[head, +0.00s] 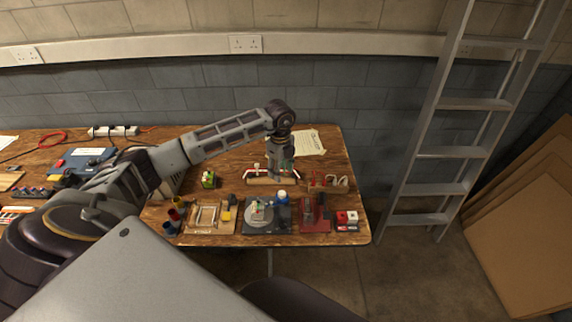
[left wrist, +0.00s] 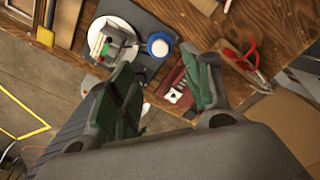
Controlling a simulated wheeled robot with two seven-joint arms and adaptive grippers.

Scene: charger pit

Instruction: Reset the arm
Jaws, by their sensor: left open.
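My left arm reaches in from the left over the wooden workbench (head: 150,213) in the head view. Its gripper (head: 281,166) points down above the right part of the bench, near a wooden holder (head: 262,181). In the left wrist view the two green-lined fingers of the gripper (left wrist: 160,68) stand apart with nothing held between them. A white disc (head: 257,211) on a dark base lies in front of the gripper, with a blue and white round item (head: 282,196) beside it. My right gripper is not in view.
A red fixture (head: 314,216), red and white blocks (head: 346,219) and a wooden frame fixture (head: 206,217) line the front edge. A blue box (head: 84,160) and power strip (head: 113,131) are at left. A ladder (head: 440,120) and cardboard sheets (head: 525,230) stand right of the bench.

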